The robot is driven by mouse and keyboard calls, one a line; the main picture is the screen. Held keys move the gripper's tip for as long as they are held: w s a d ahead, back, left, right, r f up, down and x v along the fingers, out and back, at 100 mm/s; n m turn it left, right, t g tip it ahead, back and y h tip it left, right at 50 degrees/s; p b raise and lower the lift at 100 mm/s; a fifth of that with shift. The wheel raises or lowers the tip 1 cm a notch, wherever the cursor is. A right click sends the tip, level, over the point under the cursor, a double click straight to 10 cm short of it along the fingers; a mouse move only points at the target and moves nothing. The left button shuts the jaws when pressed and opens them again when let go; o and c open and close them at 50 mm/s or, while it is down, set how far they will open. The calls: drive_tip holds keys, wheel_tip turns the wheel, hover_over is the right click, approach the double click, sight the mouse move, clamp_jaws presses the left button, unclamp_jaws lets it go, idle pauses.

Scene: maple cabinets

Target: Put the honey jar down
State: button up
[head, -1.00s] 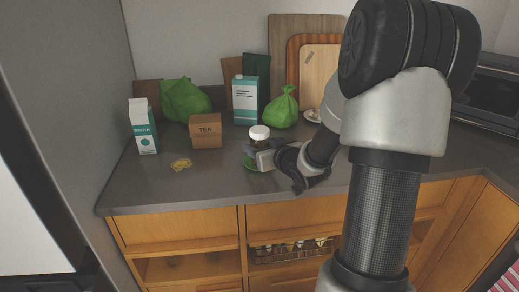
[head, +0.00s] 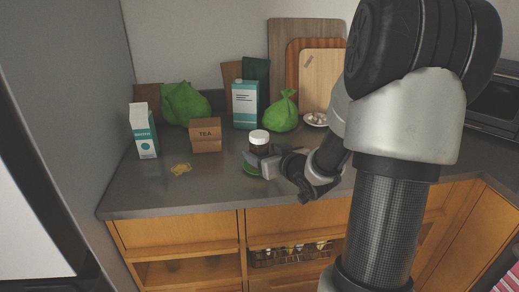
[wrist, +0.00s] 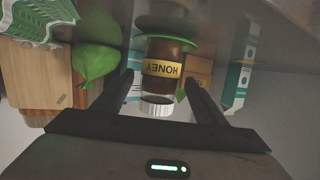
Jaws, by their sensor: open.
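The honey jar (head: 259,148) is dark with a white lid and stands upright, apparently on a small green disc (head: 249,169) on the grey counter. In the wrist view, which is upside down, the jar (wrist: 168,72) shows its yellow HONEY label, with the green disc (wrist: 186,44) at its base. My gripper (head: 262,160) is open in front of the jar. In the wrist view my gripper (wrist: 160,88) has one finger on each side of the jar, with visible gaps. The fingers hide part of the disc in the head view.
The front counter is clear.

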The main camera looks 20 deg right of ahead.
drive_tip(key=p+v, duration=0.1)
drive_tip(key=v, duration=0.8)
drive_tip(key=shift+p, duration=0.35)
